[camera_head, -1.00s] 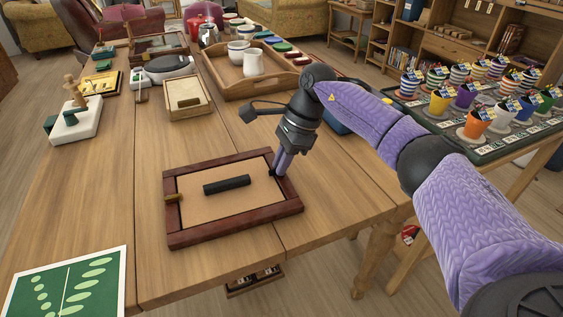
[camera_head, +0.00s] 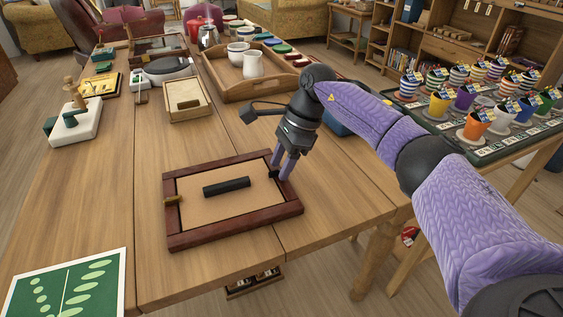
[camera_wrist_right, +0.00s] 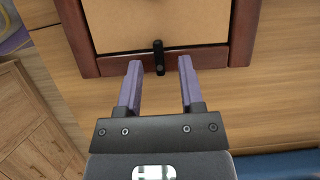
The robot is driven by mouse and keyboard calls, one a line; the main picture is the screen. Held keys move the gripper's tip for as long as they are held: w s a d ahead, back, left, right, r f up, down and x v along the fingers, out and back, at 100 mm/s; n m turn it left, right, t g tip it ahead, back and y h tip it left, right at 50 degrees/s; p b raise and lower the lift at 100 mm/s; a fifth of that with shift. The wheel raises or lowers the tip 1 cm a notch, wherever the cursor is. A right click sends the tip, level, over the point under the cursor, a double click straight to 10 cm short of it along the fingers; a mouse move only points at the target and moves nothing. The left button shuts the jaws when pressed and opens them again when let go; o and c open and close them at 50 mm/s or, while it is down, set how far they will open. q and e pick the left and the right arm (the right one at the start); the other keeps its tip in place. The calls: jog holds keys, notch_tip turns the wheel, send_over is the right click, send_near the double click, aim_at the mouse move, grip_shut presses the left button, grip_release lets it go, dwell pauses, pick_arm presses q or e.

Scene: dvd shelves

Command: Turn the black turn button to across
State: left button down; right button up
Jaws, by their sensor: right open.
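The picture frame (camera_head: 235,232) lies flat on the table, with a dark red wooden rim and a tan back panel. The small black turn button (camera_head: 273,174) sits on its right rail, partly hidden by my fingers. In the wrist view the black turn button (camera_wrist_right: 159,58) lies lengthwise across the rail, its far end reaching the panel's edge. My right gripper (camera_head: 283,174) is open above that rail. In the wrist view its fingertips (camera_wrist_right: 160,64) stand on either side of the button, with a gap on both sides. My left gripper is not in view.
A black bar (camera_head: 227,187) lies on the panel, and a brass-coloured turn button (camera_head: 173,199) sits on the left rail. A leaf-pattern card (camera_head: 70,284) lies at front left. A wooden tray (camera_head: 268,86) with white crockery stands farther back. Bare table surrounds the frame.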

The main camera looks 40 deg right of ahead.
pick_arm(q)
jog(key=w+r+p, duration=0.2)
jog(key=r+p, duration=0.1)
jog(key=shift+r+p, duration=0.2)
jog(key=shift+p, duration=0.1)
pick_arm(e)
jog(key=w+v, duration=0.1)
jog(key=v, duration=0.8)
jog(key=shift+s+d+r, duration=0.2)
jog(key=shift+s+r, duration=0.05)
jog(key=shift+s, duration=0.25)
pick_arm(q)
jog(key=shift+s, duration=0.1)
